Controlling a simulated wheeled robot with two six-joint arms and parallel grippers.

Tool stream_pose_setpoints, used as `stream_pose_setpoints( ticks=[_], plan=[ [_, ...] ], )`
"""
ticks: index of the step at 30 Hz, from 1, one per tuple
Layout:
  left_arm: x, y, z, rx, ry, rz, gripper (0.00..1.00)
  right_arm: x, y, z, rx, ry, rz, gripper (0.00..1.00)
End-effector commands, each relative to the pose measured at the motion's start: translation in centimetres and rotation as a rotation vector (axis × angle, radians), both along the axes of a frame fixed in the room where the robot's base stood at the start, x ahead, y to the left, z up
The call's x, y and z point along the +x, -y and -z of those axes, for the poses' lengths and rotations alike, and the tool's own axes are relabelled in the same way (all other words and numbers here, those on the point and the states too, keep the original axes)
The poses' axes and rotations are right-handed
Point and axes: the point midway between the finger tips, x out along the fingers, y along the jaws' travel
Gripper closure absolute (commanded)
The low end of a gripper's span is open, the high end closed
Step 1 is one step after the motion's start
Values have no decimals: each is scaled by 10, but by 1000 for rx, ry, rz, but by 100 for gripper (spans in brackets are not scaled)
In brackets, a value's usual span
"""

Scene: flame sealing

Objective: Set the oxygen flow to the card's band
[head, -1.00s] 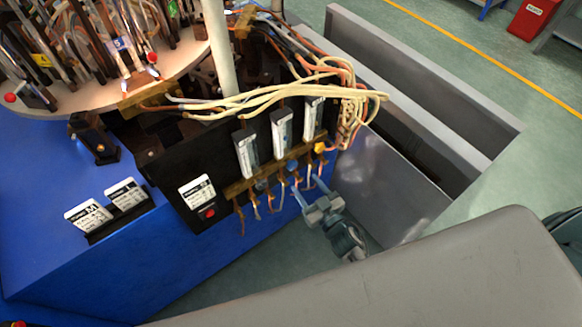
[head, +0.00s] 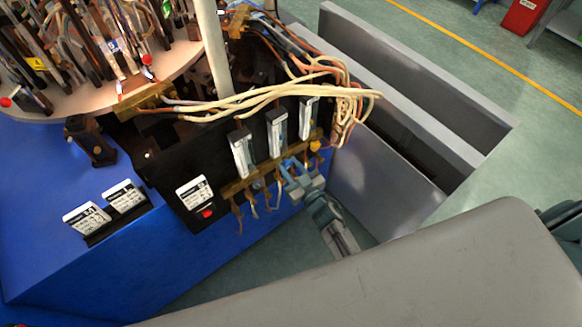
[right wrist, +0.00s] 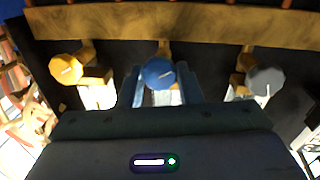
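Three clear flow tubes stand on the black panel, at left (head: 243,155), middle (head: 277,133) and right (head: 308,118). Their float levels are too small to read. In the right wrist view, a yellow knob (right wrist: 66,69), a blue knob (right wrist: 157,73) and a grey knob (right wrist: 266,81) sit under a brass bar. My right gripper (head: 291,170) is at the blue knob, its two blue fingers (right wrist: 159,90) one on each side. It looks open; contact is unclear. Two white printed cards (head: 87,217) (head: 124,196) stand in a black holder, text unreadable. My left gripper is out of view.
A white label (head: 194,194) and red button (head: 207,214) are on the panel's left. Cream and orange hoses (head: 300,92) run above the tubes. A grey metal bin (head: 385,185) stands close right of the panel. A round platform (head: 190,60) stands behind.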

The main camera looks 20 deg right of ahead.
Motion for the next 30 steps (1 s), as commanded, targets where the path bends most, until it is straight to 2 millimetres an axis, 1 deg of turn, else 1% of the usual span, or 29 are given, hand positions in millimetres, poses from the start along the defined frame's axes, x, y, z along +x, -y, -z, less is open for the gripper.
stream_pose_setpoints(
  ticks=[5, 8, 15, 21, 30],
  plan=[
    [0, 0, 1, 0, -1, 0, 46, 0, 0, 0, -9, 3, 0, 91],
    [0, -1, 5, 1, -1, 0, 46, 0, 0, 2, -58, 21, -1, 91],
    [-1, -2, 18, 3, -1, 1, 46, 0, 0, 4, -295, 109, 0, 91],
    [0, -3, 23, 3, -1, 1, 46, 0, 0, 2, -429, 156, 0, 91],
    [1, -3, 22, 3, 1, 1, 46, 0, 0, 1, -447, 161, 0, 91]
  ],
)
